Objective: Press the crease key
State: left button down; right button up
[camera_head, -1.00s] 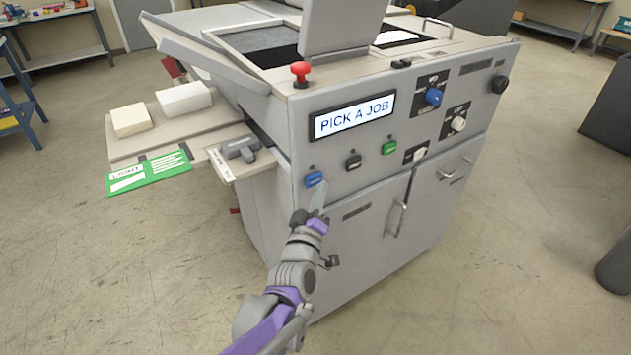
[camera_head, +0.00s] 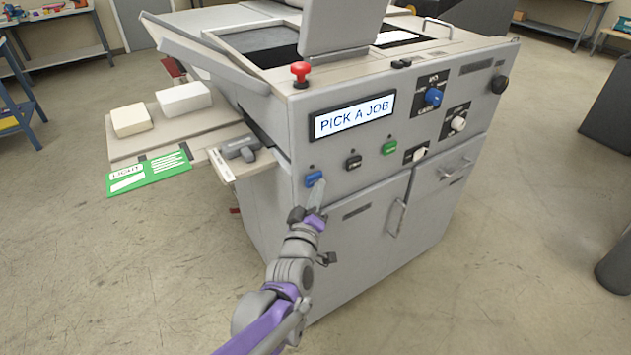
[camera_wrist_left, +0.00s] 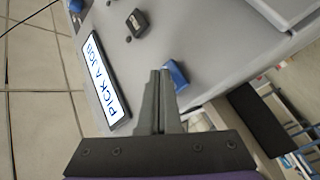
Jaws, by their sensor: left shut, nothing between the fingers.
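The grey machine's front panel (camera_head: 345,185) carries a row of keys: a blue key (camera_head: 314,179), a black key (camera_head: 353,162) and a green key (camera_head: 390,147). Their lettering is too small to read, so I cannot tell which is marked crease. My left gripper (camera_head: 320,187) is shut and empty, its tips just beside the blue key. In the left wrist view the gripper tips (camera_wrist_left: 160,73) lie right next to the blue key (camera_wrist_left: 176,75); I cannot tell whether they touch it. The black key (camera_wrist_left: 138,23) is farther off. My right gripper is not in view.
A display (camera_head: 352,117) above the keys reads "PICK A JOB". A red stop button (camera_head: 300,74) stands on the top edge. A blue knob (camera_head: 433,97) and a white knob (camera_head: 458,123) are to the right. A side tray (camera_head: 190,132) with two paper stacks juts out left.

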pick_arm(q)
jog(key=shift+w+a, duration=0.2)
jog(key=shift+w, duration=0.05)
dwell(0.3)
jog(key=shift+s+d, duration=0.45)
jog(key=shift+s, duration=0.15)
jog(key=s+d+p, duration=0.1)
jog(key=s+d, duration=0.2)
jog(key=s, duration=0.2)
jog(key=shift+d, duration=0.25)
dwell(0.5)
